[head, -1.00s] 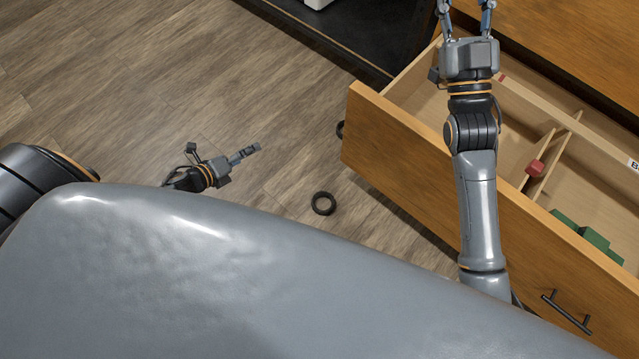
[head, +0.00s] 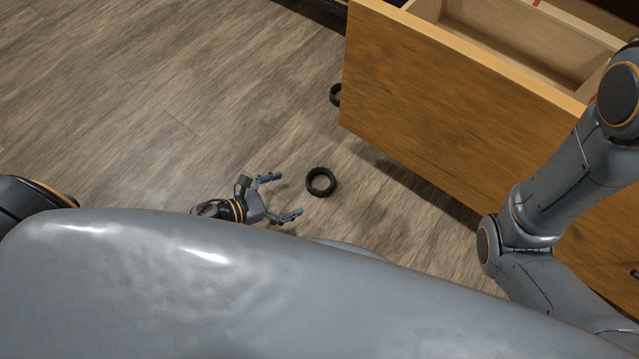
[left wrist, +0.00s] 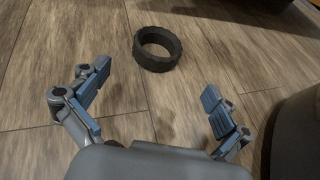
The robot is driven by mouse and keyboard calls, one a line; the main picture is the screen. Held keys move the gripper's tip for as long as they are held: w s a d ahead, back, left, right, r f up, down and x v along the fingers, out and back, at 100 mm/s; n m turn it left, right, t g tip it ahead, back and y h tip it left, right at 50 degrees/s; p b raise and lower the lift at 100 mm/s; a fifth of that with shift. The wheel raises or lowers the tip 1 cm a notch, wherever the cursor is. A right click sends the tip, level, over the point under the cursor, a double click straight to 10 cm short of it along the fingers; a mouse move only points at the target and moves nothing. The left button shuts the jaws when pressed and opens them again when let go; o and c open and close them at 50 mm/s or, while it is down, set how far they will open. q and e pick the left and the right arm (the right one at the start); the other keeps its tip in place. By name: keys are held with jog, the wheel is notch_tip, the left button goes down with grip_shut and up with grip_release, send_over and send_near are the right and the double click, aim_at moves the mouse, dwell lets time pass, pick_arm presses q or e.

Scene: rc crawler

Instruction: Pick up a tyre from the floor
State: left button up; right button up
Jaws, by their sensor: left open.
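A black ring-shaped tyre (head: 320,191) lies flat on the wooden floor, just right of my left gripper in the head view. My left gripper (head: 281,196) is open and empty, with its fingers pointing toward the tyre and a short gap between. In the left wrist view the tyre (left wrist: 140,51) lies beyond the open fingertips (left wrist: 156,88), nearer the left finger's line. A second black tyre (head: 335,94) shows partly at the drawer's left corner; the rest of it is hidden. My right arm shows at the right, but its gripper is out of view.
An open wooden drawer (head: 440,105) juts out over the floor at the upper right. The floor (head: 130,110) to the left is clear. My own grey body covers the bottom of the head view.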

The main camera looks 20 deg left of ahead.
aim_at(309, 187)
pick_arm(q)
jog(key=b+x, duration=0.1)
jog(key=x, duration=0.4)
jog(key=shift+a, duration=0.1)
jog(key=b+x, duration=0.2)
jog(key=x, duration=0.2)
jog(key=shift+w+b, duration=0.2)
jog(key=shift+b, duration=0.1)
jog(key=shift+w+d+f, duration=0.1)
jog(key=shift+w+d, duration=0.2)
jog(key=shift+w, duration=0.05)
jog(key=c, duration=1.1)
